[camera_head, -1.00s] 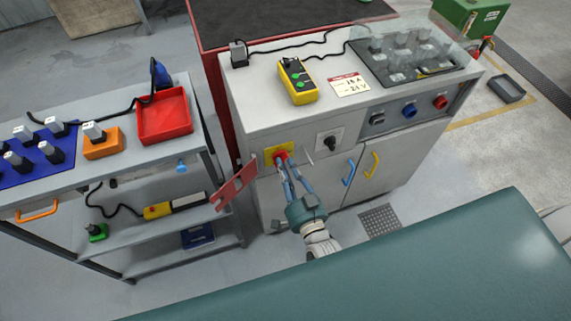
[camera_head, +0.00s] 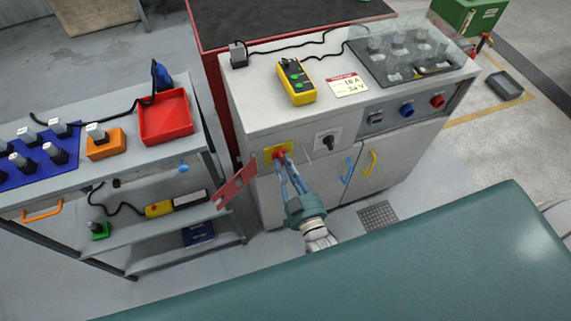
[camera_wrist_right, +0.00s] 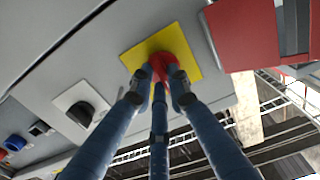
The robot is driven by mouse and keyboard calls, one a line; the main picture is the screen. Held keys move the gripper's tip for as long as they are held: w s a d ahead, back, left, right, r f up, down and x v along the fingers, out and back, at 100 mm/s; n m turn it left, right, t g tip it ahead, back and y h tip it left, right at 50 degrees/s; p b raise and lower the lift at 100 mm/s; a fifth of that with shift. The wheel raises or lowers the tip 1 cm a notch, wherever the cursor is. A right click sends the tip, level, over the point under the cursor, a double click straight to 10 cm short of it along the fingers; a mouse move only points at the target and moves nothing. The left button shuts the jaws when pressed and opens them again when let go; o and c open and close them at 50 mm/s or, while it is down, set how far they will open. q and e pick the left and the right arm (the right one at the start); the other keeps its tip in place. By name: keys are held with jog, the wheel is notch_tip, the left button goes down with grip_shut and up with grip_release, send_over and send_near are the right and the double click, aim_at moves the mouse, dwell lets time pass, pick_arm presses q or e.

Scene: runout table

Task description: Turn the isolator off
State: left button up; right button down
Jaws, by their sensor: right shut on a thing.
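The isolator is a red knob on a yellow plate (camera_head: 270,157) on the cabinet's front face. My right gripper (camera_head: 281,160) reaches up to it from below and is shut on the red knob. In the right wrist view the red knob (camera_wrist_right: 160,66) sits between my blue fingers, in front of the yellow plate (camera_wrist_right: 183,45). The fingers cover much of the knob, so its exact angle is hard to tell. My left gripper is not in view.
A red hinged plate (camera_head: 237,184) sticks out just left of the isolator. A black rotary switch (camera_head: 328,140) is to its right, with blue (camera_head: 347,170) and yellow (camera_head: 371,163) door handles below. A shelf cart with a red tray (camera_head: 166,116) stands left.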

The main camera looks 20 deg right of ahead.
jog(key=shift+f, duration=0.1)
dwell(0.4)
jog(key=c, duration=1.6)
grip_release()
jog(key=shift+c, duration=0.2)
jog(key=s, duration=1.2)
jog(key=shift+d, duration=0.2)
